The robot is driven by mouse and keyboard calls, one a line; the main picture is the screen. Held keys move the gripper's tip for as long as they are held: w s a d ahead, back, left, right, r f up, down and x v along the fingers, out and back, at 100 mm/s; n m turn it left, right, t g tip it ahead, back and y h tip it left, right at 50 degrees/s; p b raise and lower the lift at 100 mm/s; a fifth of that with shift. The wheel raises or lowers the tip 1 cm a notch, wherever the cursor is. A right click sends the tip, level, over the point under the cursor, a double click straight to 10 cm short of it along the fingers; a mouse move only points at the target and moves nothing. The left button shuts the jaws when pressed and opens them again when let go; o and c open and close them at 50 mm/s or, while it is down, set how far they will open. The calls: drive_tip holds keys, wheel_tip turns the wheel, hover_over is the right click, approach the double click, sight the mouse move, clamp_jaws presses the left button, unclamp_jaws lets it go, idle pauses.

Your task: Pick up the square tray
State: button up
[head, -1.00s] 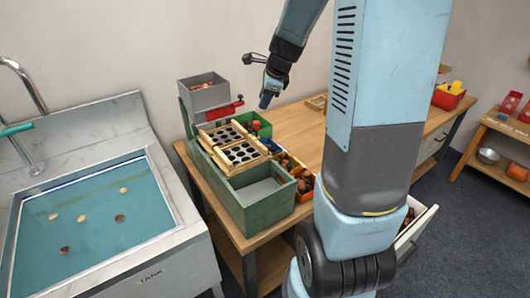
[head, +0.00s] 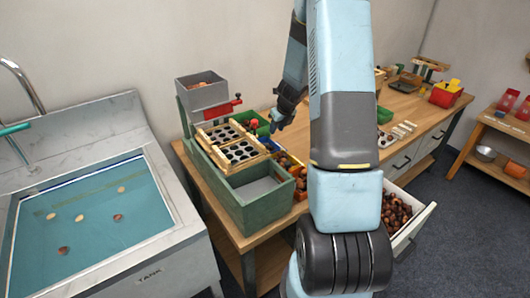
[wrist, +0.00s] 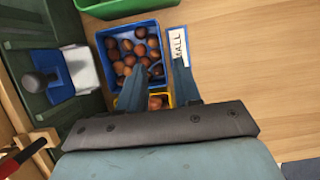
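A flat dark tray (head: 406,83), roughly square, lies on the far part of the wooden bench in the head view. It looks small, and I cannot be sure that it is the square tray. It is not in the wrist view. My gripper (head: 278,122) is beside the green sorting machine, well to the left of that tray. In the wrist view my gripper (wrist: 158,78) has its two blue fingers apart with nothing held. They point down over a blue bin (wrist: 104,72) of chestnuts and a paper label (wrist: 178,47).
The green machine (head: 243,211) carries wooden frames with round holes and a grey hopper (head: 205,92). A yellow bin (wrist: 170,97) shows below the fingers. A water tank (head: 95,215) stands left. A drawer (head: 418,222) of chestnuts is open. Bare bench lies right of the label.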

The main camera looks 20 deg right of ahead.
hover_over(273, 143)
drive_tip(key=f, duration=0.2)
drive_tip(key=s+f, duration=0.1)
drive_tip(key=f, duration=0.1)
drive_tip(key=shift+d+f, duration=0.1)
drive_tip(key=shift+f, duration=0.1)
drive_tip(key=shift+s+x, duration=0.2)
drive_tip(key=shift+x, duration=0.9)
drive_tip(key=shift+s+x, duration=0.25)
drive_tip(key=shift+x, duration=0.9)
drive_tip(key=shift+w+d+f, duration=0.15)
drive_tip(key=shift+w+f, duration=0.05)
drive_tip(key=shift+f, duration=0.35)
clamp_jaws()
